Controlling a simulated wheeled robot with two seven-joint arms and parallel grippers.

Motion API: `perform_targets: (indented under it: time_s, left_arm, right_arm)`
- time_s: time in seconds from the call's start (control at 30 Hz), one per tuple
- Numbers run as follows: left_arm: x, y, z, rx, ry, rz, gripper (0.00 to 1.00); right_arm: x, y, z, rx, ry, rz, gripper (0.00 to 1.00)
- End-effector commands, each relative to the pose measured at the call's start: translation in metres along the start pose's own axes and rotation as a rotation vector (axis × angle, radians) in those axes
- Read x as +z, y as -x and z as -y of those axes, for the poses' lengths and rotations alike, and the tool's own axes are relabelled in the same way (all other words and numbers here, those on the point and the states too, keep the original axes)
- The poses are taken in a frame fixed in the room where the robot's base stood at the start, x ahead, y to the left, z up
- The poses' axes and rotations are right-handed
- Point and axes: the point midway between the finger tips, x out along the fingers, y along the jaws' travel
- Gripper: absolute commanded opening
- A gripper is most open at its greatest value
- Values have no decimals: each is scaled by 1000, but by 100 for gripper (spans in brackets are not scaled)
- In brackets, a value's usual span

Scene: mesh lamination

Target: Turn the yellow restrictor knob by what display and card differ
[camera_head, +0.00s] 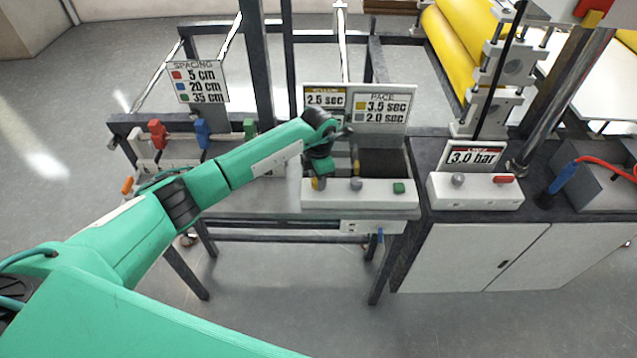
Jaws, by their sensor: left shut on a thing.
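The yellow restrictor knob (319,184) is at the left end of the front face of a white control box (338,199). My left gripper (319,173) reaches down to it from above and is shut on it; the fingers hide part of the knob. Behind the box stands a display (325,98) reading 2.5 sec, its lower part covered by my arm. Beside it a card (382,108) headed PACE shows 3.5 sec by a yellowish square and 2.0 sec by a grey square. My right gripper is out of view.
The box also has a grey knob (356,184) and a green button (398,188). At the right is another box (470,192) with a 3.0 bar display (473,157). Red, blue and green clamps stand left, below a SPACING card (200,82). Yellow rollers (450,55) are behind.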

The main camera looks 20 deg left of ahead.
Motion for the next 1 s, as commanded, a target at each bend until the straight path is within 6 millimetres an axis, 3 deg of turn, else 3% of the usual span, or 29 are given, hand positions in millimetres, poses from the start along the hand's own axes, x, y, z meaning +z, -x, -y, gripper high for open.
perform_targets:
  time_s: [0.03, 0.1, 0.5, 1.0]
  left_arm:
    - [0, -6, -2, 6, -43, 1, 8]
    - [0, -7, -2, 5, -108, 0, 8]
    - [0, -5, 0, 4, -455, 0, 8]
    - [0, -1, 1, 1, -663, 1, 8]
  right_arm:
    - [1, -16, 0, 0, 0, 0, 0]
    - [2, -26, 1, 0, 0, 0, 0]
    - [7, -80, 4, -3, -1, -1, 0]
    - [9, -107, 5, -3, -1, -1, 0]
